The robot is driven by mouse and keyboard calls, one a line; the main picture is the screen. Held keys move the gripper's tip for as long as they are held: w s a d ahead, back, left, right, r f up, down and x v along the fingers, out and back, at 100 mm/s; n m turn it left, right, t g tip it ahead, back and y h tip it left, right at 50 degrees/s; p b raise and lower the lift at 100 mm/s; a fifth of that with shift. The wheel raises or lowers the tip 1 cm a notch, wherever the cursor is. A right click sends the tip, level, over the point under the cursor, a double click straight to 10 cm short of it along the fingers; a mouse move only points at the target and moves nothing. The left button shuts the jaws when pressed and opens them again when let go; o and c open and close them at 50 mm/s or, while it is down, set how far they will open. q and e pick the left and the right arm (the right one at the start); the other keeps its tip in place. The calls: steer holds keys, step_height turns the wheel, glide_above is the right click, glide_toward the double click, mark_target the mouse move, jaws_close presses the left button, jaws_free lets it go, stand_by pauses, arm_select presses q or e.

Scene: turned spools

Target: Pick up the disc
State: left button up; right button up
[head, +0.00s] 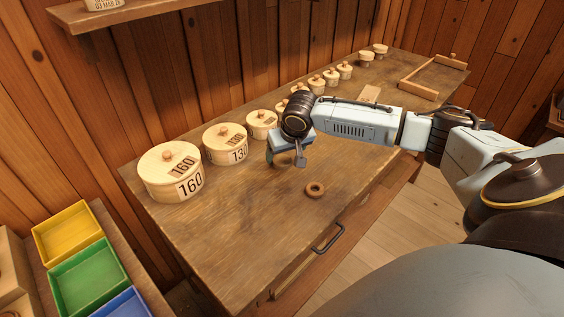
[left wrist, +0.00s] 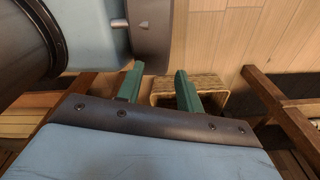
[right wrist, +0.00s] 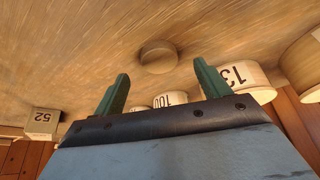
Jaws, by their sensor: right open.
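A small brown disc (head: 315,188) with a dark centre, ring-like, lies flat on the wooden table near its front edge. A round brown piece (right wrist: 158,57), apparently the same disc, lies beyond my right fingertips in the right wrist view; no hole can be made out there. My right gripper (head: 287,158) is above the table, left of and behind the disc in the head view. Its green fingers are apart and empty in the right wrist view (right wrist: 162,85). My left gripper (left wrist: 158,84) shows only in its wrist view, fingers apart, nothing visibly held, away from the disc.
Round lidded wooden boxes, marked 160 (head: 170,175), 130 (head: 225,145) and more, line the table's back. A wooden frame (head: 432,78) lies at the far right end. Yellow (head: 67,233), green and blue trays stand at lower left. The table (head: 225,225) left of the disc is clear.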

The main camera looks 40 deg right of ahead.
mark_target(282, 160)
steer(key=b+x, duration=0.2)
steer(key=b, duration=0.1)
steer(key=shift+w+d+f, duration=0.1)
steer(key=shift+f, duration=0.05)
steer(key=shift+w+d+f+b, duration=0.1)
steer(key=shift+w+f+b, duration=0.15)
steer(key=shift+f+b, duration=0.55)
steer(key=shift+r+b, duration=0.15)
steer(key=shift+b, duration=0.15)
arm_select(q)
steer(key=a+f, duration=0.5)
steer(key=a, duration=0.1)
steer(key=shift+f+y, duration=0.4)
arm_select(e)
steer(key=c, duration=0.4)
arm_select(q)
steer(key=shift+w+d, duration=0.15)
steer(key=shift+d, duration=0.35)
arm_select(e)
steer(key=c, duration=0.6)
